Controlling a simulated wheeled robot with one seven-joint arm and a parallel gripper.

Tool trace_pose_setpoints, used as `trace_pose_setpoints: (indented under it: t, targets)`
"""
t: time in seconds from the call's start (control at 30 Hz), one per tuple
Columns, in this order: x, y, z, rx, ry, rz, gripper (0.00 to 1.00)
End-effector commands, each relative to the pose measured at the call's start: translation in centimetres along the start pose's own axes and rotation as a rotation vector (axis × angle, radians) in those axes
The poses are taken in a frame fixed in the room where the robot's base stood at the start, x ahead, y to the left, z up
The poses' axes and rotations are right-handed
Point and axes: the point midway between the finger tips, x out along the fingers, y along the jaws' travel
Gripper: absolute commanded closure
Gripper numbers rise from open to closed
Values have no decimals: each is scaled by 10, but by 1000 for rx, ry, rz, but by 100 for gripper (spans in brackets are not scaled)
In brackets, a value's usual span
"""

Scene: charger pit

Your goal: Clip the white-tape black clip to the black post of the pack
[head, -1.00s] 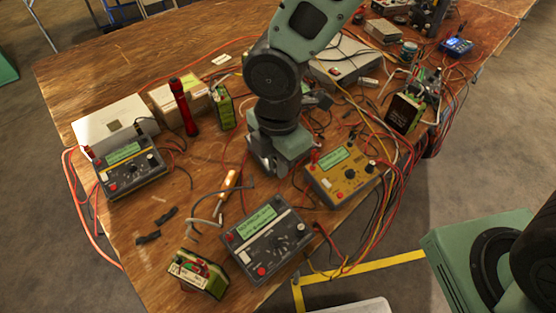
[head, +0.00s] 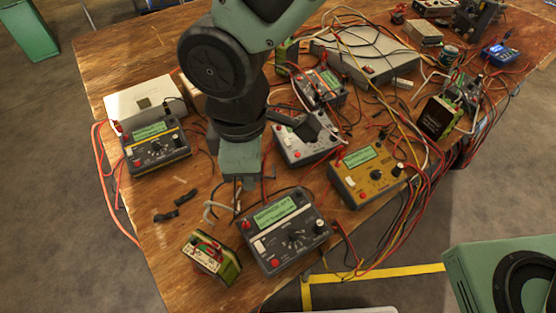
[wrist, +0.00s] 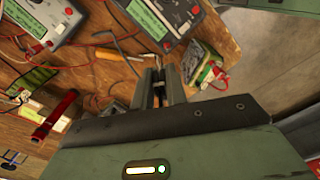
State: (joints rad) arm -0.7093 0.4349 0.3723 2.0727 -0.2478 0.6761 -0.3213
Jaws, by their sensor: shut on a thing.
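The green-and-black pack (head: 208,258) stands near the table's front left edge, red and white parts on its top; I cannot make out its black post. It also shows in the wrist view (wrist: 207,72), to the right of my fingers. My gripper (head: 238,203) is over the table behind the pack, left of the grey meter (head: 285,232), apart from the pack. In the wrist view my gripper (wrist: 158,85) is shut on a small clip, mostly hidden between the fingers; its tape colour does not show. A grey lead (head: 212,210) runs beside the fingers.
The grey meter stands close to the pack's right. A yellow meter (head: 367,172) and a tangle of leads lie further right. Another meter (head: 155,147) stands at left. Short dark pieces (head: 178,207) lie left on bare wood. A red torch (wrist: 55,115) shows in the wrist view.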

Motion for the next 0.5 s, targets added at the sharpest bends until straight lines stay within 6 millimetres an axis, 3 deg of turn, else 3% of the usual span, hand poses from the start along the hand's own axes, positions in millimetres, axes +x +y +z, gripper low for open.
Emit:
trace_pose_setpoints:
  t: [0.5]
  targets:
    - [1, -54, -87, 491, 2, 0, 99]
